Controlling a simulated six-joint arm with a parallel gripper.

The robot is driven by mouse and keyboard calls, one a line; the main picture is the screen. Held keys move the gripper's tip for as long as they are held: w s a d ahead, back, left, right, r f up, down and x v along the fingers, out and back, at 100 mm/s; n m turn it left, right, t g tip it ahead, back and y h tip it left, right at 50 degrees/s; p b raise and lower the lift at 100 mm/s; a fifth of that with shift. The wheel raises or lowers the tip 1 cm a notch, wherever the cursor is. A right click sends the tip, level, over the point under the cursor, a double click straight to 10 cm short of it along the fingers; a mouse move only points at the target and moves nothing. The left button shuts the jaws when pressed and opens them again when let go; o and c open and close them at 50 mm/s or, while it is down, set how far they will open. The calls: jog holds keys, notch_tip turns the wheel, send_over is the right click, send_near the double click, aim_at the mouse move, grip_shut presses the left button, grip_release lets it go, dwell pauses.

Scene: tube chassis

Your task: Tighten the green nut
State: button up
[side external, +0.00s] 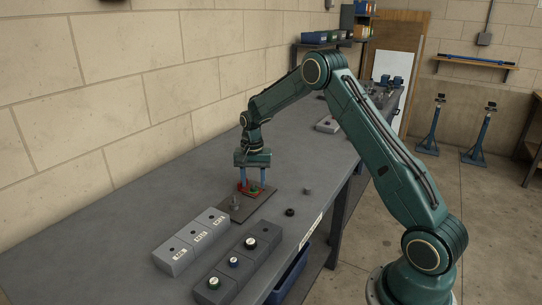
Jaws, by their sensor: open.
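The green nut (253,191) is small and sits low on a dark plate (240,212) on the grey bench. Red parts (242,187) show beside it. My gripper (251,184) points straight down over the plate, with its two blue fingers apart on either side of the green nut. At this size I cannot tell whether the fingers touch the nut. A grey upright post (235,201) stands on the plate in front of the fingers.
A light grey labelled block (191,243) and a dark block with round knobs (233,262) stand at the front. A small black ring (290,212) and a small grey piece (307,190) lie right of the plate. The bench left of the plate is clear.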

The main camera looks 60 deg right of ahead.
notch_tip(320, 180, up, 12)
jog(key=shift+r, duration=0.25)
dwell(0.3)
